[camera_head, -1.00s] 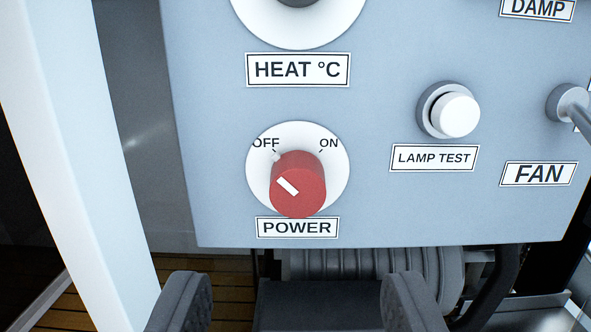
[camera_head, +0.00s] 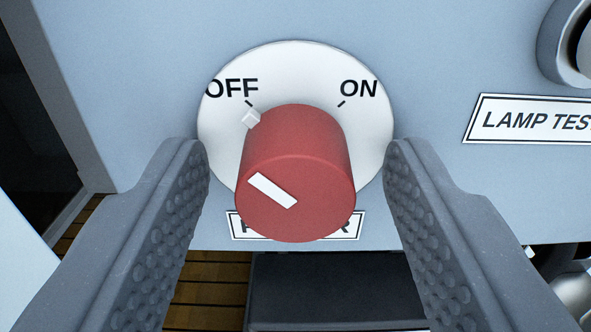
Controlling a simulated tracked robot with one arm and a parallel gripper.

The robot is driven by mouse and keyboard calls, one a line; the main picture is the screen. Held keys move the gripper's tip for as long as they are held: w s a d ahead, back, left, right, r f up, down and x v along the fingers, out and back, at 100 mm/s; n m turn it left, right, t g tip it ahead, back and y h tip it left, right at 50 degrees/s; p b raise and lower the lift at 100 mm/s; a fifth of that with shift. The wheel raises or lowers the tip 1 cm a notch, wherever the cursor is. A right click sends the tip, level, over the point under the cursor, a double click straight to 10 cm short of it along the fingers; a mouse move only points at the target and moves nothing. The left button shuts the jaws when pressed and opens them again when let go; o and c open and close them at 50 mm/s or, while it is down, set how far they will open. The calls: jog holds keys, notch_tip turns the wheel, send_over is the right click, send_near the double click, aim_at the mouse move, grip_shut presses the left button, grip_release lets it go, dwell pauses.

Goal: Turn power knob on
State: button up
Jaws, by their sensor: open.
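The red power knob (camera_head: 296,175) sticks out from a round white dial plate (camera_head: 362,122) on the grey-blue panel. Its white marker line slants to the upper left, and a small white pointer at its base sits by the OFF mark. The ON mark is at the upper right of the dial. My gripper (camera_head: 296,160) is open, with one dark ridged finger on each side of the knob. A gap shows between each finger and the knob. The POWER label (camera_head: 347,225) is mostly hidden behind the knob.
The lamp test label (camera_head: 535,121) and part of the lamp test button (camera_head: 572,45) are at the right, outside my right finger. The panel's lower edge is just below the knob. Wooden slats (camera_head: 205,290) show beneath.

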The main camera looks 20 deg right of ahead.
jog(key=c, duration=1)
jog(key=shift+d, duration=0.25)
jog(key=shift+a, duration=0.15)
